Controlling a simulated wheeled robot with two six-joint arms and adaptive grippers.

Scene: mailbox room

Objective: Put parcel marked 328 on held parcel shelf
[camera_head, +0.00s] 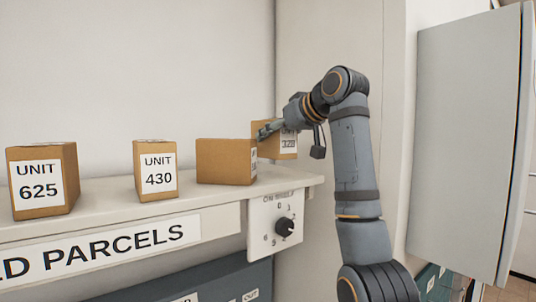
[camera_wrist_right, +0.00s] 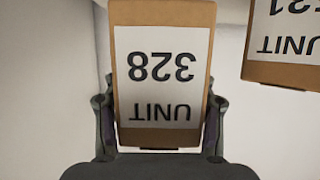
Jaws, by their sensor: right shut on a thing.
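The parcel marked 328 (camera_head: 288,146) is a brown box with a white label, at the right end of the held parcel shelf (camera_head: 105,217). Its label shows upside down in the right wrist view (camera_wrist_right: 160,85). My right gripper (camera_head: 293,139) is shut on this parcel, with one finger on each side of it. The parcel is partly hidden by the gripper and a neighbouring box. I cannot tell whether its base touches the shelf. My left gripper is not in view.
A brown parcel (camera_head: 224,162) stands just left of parcel 328, its label mostly turned away. Parcels 430 (camera_head: 147,184) and 625 (camera_head: 60,192) stand farther left. A dial panel (camera_head: 275,226) hangs at the shelf's right end. A grey cabinet door (camera_head: 467,130) stands at right.

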